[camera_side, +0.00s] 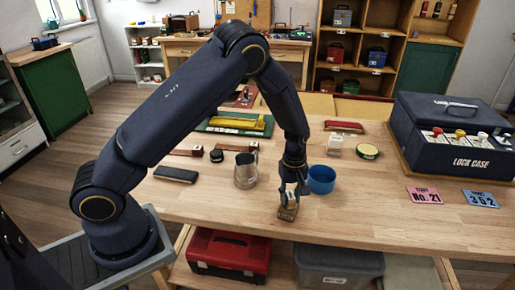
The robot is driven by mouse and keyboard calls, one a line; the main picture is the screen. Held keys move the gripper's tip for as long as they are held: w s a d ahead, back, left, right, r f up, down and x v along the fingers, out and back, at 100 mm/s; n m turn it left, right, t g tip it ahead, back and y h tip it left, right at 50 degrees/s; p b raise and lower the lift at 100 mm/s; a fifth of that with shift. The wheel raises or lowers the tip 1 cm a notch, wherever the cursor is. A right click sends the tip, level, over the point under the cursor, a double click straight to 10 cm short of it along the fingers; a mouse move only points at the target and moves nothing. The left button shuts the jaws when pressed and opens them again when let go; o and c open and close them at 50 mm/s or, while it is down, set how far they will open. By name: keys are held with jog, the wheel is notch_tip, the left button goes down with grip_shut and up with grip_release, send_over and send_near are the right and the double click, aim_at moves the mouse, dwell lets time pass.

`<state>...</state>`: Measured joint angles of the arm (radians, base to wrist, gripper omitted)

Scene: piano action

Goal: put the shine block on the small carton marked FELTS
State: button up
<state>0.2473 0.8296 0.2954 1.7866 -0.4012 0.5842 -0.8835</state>
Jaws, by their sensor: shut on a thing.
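My gripper (291,195) points down near the front edge of the bench, just left of a blue bowl. It is shut on a small block, which I take to be the shine block; the fingers hide most of it. A small brown carton (287,213) is directly below the fingertips, near the front edge. I take it for the FELTS carton, but its marking is too small to read. I cannot tell whether the block touches the carton.
The blue bowl (321,179) stands close right of my gripper, and a metal mug (246,170) stands to its left. A white jar (335,146) and a round tin (367,151) are behind. The lock case (448,139) fills the right.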

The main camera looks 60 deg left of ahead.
jog(key=o, duration=1)
jog(key=shift+f, duration=0.1)
notch_tip(320, 180, up, 12)
notch_tip(320, 180, up, 8)
jog(key=f+m+t, duration=0.1)
jog(key=m, duration=0.2)
send_over(290, 195)
jog(key=s, duration=0.4)
jog(key=s+r+m+t, duration=0.1)
jog(key=s+r+m, duration=0.2)
jog(key=s, duration=0.3)
jog(key=s+r+m+t, duration=0.2)
jog(key=s+r+m, duration=0.2)
jog(key=s, duration=0.2)
jog(key=s+a+r+m+t, duration=0.1)
jog(key=s+r+m, duration=0.2)
jog(key=s, duration=0.4)
jog(key=shift+r+m+t, duration=0.15)
jog(key=shift+m+t, duration=0.15)
